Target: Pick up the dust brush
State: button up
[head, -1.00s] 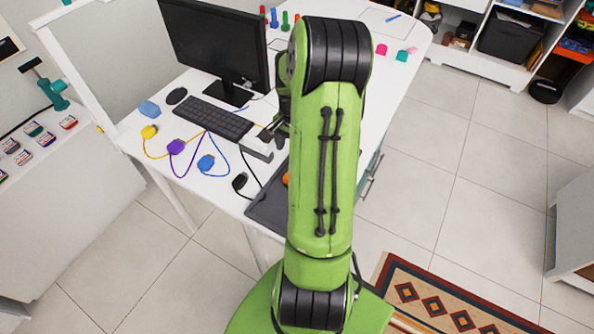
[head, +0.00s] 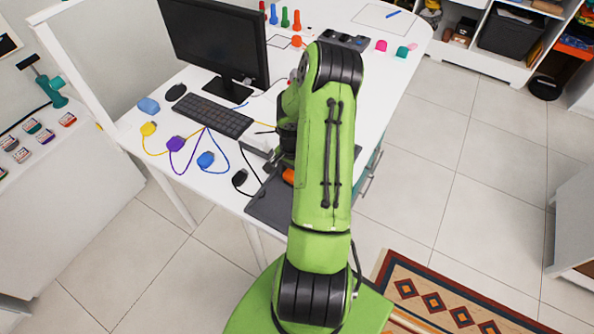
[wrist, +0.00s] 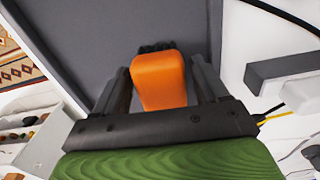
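The dust brush (wrist: 160,82) has an orange handle and a dark bristled end pointing away in the wrist view. It lies on a dark grey mat (wrist: 85,40). My gripper (wrist: 162,85) is around the orange handle, one black finger on each side. The fingers are spread, with a narrow gap at the right; contact at the left is unclear. In the head view a bit of the orange handle (head: 288,176) shows beside my green arm, which hides most of the brush and gripper.
A pale grey block (head: 262,142) and cables are close to the gripper. The mat (head: 268,207) lies by the desk's front edge.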

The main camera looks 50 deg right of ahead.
jog(key=c, duration=0.8)
notch_tip(320, 180, up, 10)
jog(key=o, duration=0.4)
jog(key=shift+c, duration=1.4)
